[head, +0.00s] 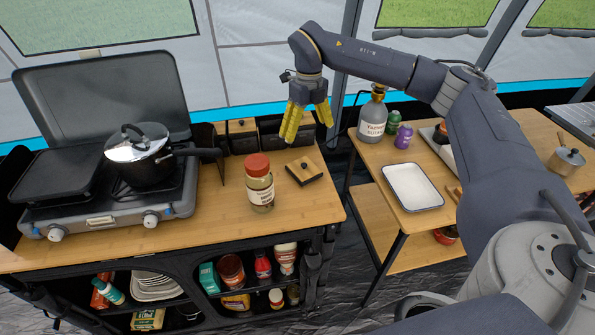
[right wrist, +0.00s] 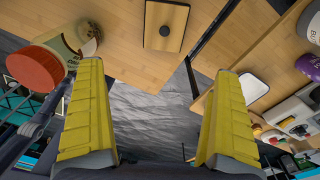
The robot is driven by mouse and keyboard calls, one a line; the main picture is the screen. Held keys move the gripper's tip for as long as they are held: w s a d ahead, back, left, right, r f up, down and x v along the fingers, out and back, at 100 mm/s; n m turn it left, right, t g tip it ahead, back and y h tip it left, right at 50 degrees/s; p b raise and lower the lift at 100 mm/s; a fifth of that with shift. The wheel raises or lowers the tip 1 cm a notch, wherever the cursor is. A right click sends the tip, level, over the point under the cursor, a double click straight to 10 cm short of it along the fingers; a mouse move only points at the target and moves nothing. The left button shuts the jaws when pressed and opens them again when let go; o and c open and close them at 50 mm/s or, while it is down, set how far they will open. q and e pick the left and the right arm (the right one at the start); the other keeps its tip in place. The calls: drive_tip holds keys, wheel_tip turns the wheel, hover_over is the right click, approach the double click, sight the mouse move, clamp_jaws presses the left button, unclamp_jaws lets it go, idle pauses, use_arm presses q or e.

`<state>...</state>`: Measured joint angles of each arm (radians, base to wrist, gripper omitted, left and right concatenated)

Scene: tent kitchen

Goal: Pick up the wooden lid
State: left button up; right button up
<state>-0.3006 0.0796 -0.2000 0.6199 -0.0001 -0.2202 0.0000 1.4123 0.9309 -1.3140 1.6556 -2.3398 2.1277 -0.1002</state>
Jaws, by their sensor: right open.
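The wooden lid (head: 304,171) is a small square board with a dark round knob. It lies flat on the left counter near its right edge, beside the jar. It also shows at the top of the right wrist view (right wrist: 166,25). My right gripper (head: 308,125) has yellow fingers and hangs above and behind the lid in the head view. It is open and empty, with its fingers wide apart in the right wrist view (right wrist: 160,75). My left gripper is not in view.
A jar with a red cap (head: 260,183) stands just left of the lid. A stove (head: 110,190) with a pot (head: 146,160) is at the left. A gap separates the counter from the right table, which holds a white tray (head: 412,187) and a grey bottle (head: 372,115).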

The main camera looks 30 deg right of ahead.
sight(304, 164)
drive_tip(key=f, duration=0.5)
drive_tip(key=w+f, duration=0.1)
drive_tip(key=f, duration=1)
drive_tip(key=shift+w, duration=0.2)
drive_tip(key=c, duration=1.3)
